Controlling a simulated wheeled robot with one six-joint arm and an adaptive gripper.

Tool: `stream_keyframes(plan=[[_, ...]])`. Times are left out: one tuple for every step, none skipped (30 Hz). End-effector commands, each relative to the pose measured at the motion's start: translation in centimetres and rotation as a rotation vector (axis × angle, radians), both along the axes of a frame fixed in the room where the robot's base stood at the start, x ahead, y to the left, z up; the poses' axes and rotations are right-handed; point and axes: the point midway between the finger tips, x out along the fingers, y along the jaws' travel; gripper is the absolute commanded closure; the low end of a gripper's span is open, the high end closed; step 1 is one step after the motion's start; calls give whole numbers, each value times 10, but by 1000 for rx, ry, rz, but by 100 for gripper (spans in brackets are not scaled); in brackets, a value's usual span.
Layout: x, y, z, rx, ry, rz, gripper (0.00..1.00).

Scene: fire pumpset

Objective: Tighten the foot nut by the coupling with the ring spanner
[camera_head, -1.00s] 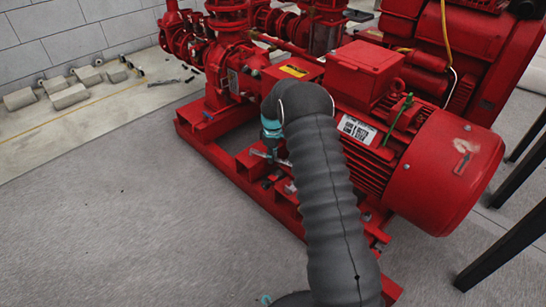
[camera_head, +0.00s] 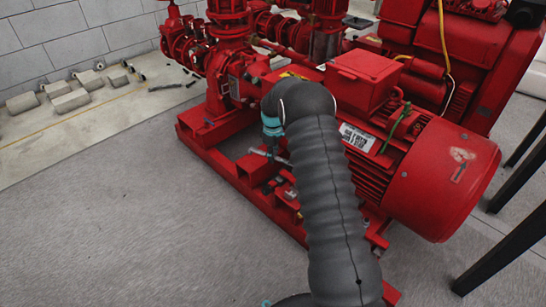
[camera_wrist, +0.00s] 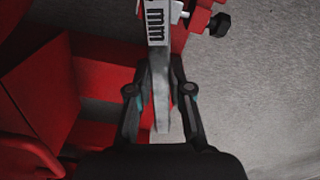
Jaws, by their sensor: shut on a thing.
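My gripper (camera_wrist: 159,95) is shut on the ring spanner (camera_wrist: 160,75), a flat silver bar with dark "mm" lettering. Its near end shows below the jaws; its far end runs out of the top of the wrist view, so the ring is not seen there. In the head view the spanner (camera_head: 268,156) lies low over the red base frame, below my gripper (camera_head: 273,148), beside the motor (camera_head: 440,185). The foot nut by the coupling cannot be made out for sure, nor whether the ring is on it.
A dark bolt head (camera_wrist: 218,24) sticks out of a red part at the top right of the wrist view. The red base frame (camera_head: 240,178) surrounds the spot. Grey floor (camera_head: 120,220) is clear at left. Concrete blocks (camera_head: 70,101) lie by the wall.

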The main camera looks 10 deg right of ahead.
Motion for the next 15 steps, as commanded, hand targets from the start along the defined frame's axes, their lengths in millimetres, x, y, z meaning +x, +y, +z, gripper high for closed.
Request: stream_keyframes(plan=[[1, 0, 4, 0, -1, 0, 100], [1, 0, 6, 0, -1, 0, 100], [1, 0, 7, 0, -1, 0, 100], [1, 0, 9, 0, -2, 0, 100], [1, 0, 10, 0, -2, 0, 100], [1, 0, 11, 0, -2, 0, 100], [1, 0, 12, 0, -2, 0, 100], [1, 0, 12, 0, -2, 0, 100], [1, 0, 12, 0, -2, 0, 100], [1, 0, 12, 0, -2, 0, 100], [1, 0, 12, 0, -1, 0, 100], [0, 0, 12, 0, -1, 0, 100], [0, 0, 12, 0, -1, 0, 100], [0, 0, 12, 0, -1, 0, 100], [0, 0, 12, 0, -1, 0, 100]])
